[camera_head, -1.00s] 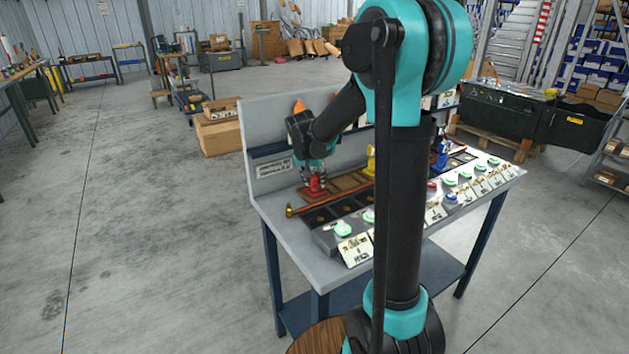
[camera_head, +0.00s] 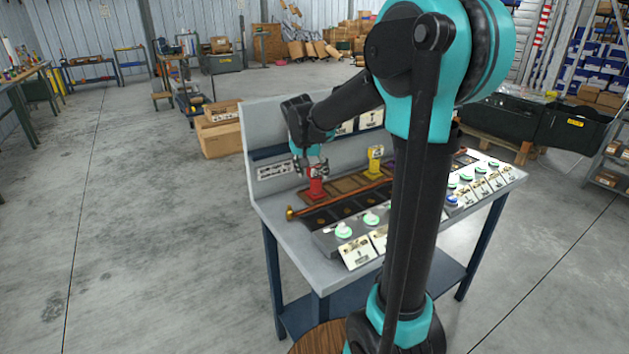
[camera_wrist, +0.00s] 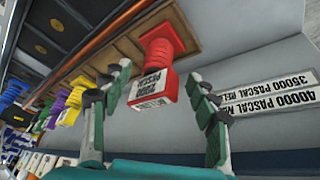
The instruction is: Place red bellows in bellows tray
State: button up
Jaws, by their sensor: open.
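The red bellows (camera_head: 316,187), with a pale label on its block end, stands at the left end of a brown wooden strip (camera_head: 345,184) on the bench. In the wrist view the red bellows (camera_wrist: 157,72) touches the brown strip (camera_wrist: 120,47) with its ribbed end. My gripper (camera_head: 311,168) is just above the red bellows, tilted. In the wrist view my gripper (camera_wrist: 160,84) is open, with a finger on each side of the bellows and visible gaps. A row of dark slots (camera_head: 342,212) lies in front of the strip. I cannot tell which row is the bellows tray.
A copper-coloured bar (camera_head: 340,201) lies between strip and slots. Green buttons (camera_head: 343,231) and cards line the front. The bench's back panel (camera_head: 270,125) is close behind my gripper.

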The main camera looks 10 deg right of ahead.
jog(key=v, duration=0.6)
